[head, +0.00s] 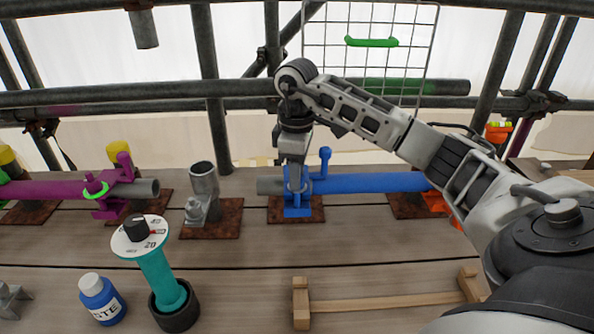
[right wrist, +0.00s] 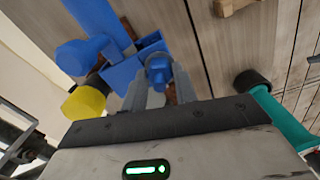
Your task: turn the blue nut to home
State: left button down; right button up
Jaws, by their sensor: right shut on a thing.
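The blue nut (right wrist: 158,72) sits between the two fingertips of my right gripper (right wrist: 157,90) in the right wrist view, and the fingers are shut on it. In the head view my right gripper (head: 297,165) reaches down from above onto the blue coupler (head: 297,208), hiding most of the nut. The coupler is around a blue tube (head: 375,182), with a blue knobbed post (head: 325,160) standing just to the right. The tube and coupler also show in the right wrist view (right wrist: 120,72). My left gripper is not in view.
A teal tool with a numbered dial (head: 140,237) stands in a dark cup at front left, beside a blue paste bottle (head: 102,300). A wooden rack (head: 385,303) lies in front. Scaffold bars cross behind.

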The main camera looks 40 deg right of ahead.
jog(key=shift+m, duration=1)
jog(key=shift+r, duration=0.1)
jog(key=o, duration=1)
jog(key=shift+c, duration=0.2)
jog(key=shift+r, duration=0.1)
